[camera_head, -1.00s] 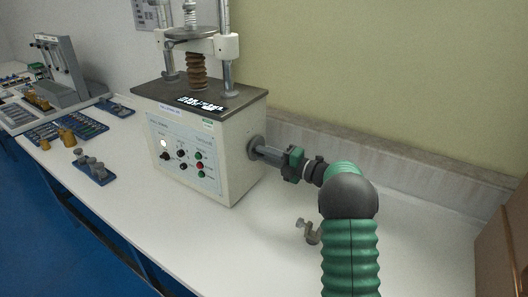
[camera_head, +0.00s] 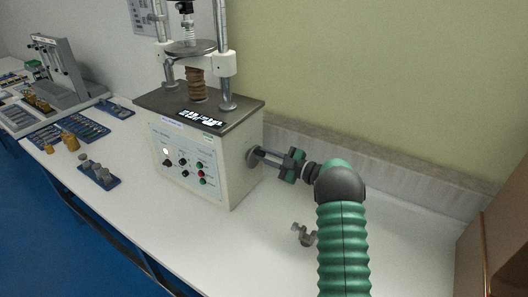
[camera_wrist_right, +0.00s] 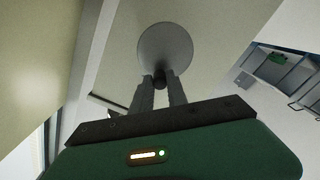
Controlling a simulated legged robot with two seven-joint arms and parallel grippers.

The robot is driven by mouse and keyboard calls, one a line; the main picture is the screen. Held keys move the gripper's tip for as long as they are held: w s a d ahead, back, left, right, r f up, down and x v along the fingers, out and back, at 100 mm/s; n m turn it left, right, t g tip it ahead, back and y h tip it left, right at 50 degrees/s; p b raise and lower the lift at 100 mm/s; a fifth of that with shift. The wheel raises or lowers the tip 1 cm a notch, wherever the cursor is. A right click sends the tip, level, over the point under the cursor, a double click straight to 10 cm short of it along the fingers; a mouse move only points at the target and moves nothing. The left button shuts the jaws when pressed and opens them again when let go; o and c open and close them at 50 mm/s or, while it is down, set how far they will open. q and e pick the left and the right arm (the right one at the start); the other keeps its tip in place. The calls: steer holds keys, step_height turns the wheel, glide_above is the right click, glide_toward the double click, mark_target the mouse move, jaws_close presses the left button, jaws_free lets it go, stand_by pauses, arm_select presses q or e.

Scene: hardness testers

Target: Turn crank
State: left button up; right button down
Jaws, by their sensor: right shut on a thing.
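The hardness tester (camera_head: 205,160) is a white box with a dark top, standing on the white bench. The crank's round grey hub (camera_head: 253,158) is on its right side, and its disc (camera_wrist_right: 165,52) shows face-on in the wrist view. My right gripper (camera_head: 266,155) reaches in from the right. In the wrist view its two fingers (camera_wrist_right: 160,88) are shut on the crank's small dark handle (camera_wrist_right: 160,78) in front of the disc. The fingers partly hide the handle. My left gripper is not in view.
A small metal clamp-like part (camera_head: 303,235) lies on the bench near my right arm. Blue trays with weights (camera_head: 97,172) and another grey device (camera_head: 60,75) stand to the left. A wall runs behind the bench, and a brown cabinet (camera_head: 495,250) is at the right edge.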

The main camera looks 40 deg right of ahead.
mark_target(258, 162)
steer(key=m+p, duration=0.1)
steer(key=m, duration=0.1)
steer(key=d+m+p, duration=0.1)
steer(key=m, duration=0.1)
steer(key=d+m+p, duration=0.1)
steer(key=m+p, duration=0.1)
steer(key=shift+w+f+m, duration=0.2)
steer(key=shift+f+m, duration=0.05)
steer(key=shift+m, duration=0.05)
steer(key=shift+w+d+f+m+p, duration=0.1)
steer(key=shift+f+m+p, duration=0.65)
steer(key=shift+m, duration=3.65)
steer(key=shift+s+d+f+m+p, duration=0.15)
steer(key=shift+f+m, duration=1.15)
steer(key=shift+m, duration=3.1)
steer(key=shift+w+f+m+p, duration=0.15)
steer(key=shift+f+m+p, duration=0.6)
steer(key=shift+m, duration=3.65)
steer(key=shift+f, duration=0.3)
